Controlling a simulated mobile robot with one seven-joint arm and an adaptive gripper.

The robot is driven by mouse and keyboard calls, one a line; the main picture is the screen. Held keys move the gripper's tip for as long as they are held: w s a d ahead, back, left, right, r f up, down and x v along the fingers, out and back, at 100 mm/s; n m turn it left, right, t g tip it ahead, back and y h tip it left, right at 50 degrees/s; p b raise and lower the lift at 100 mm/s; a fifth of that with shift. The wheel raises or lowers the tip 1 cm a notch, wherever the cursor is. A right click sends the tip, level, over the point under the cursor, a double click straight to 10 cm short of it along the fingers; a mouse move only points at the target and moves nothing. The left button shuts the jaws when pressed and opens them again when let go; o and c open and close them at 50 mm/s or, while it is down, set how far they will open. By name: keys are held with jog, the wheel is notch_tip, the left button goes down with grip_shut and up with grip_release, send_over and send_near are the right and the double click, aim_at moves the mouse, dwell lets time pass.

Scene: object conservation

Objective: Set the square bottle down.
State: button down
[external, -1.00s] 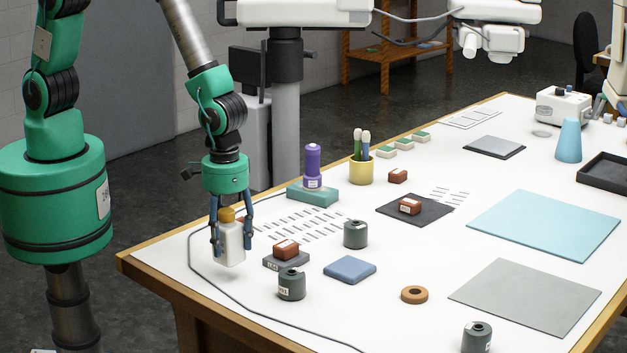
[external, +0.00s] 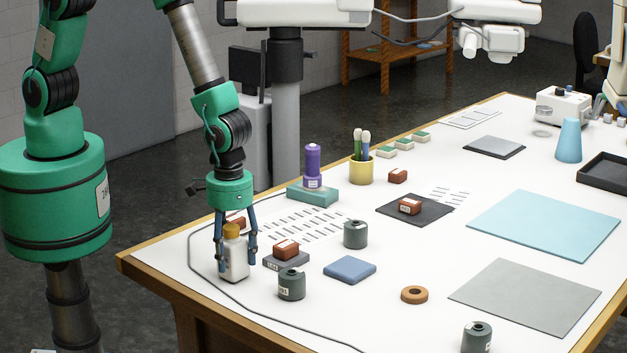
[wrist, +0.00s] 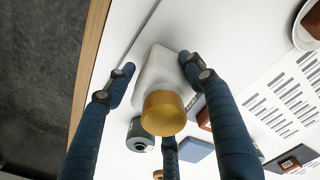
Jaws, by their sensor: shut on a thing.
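The square bottle (external: 236,258) is white with an orange-yellow cap and stands upright at the near left part of the white table. My gripper (external: 237,264) points down over it, with blue fingers on either side of its body, and is shut on it. The bottle's base is at or very close to the table top; I cannot tell whether it touches. In the wrist view the bottle (wrist: 158,72) lies between the fingers, with its cap (wrist: 163,113) toward the camera.
A red-brown block on a grey slab (external: 286,262) is just right of the bottle. A dark green cylinder (external: 291,285) and a blue pad (external: 350,269) lie farther right. A red-brown block (external: 236,221) is behind my gripper. A cable runs along the table's left edge.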

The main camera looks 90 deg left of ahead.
aim_at(232, 227)
jog(key=shift+f, duration=0.15)
jog(key=c, duration=0.7)
grip_release()
jog(key=shift+r+b, duration=0.5)
jog(key=shift+r, duration=5.65)
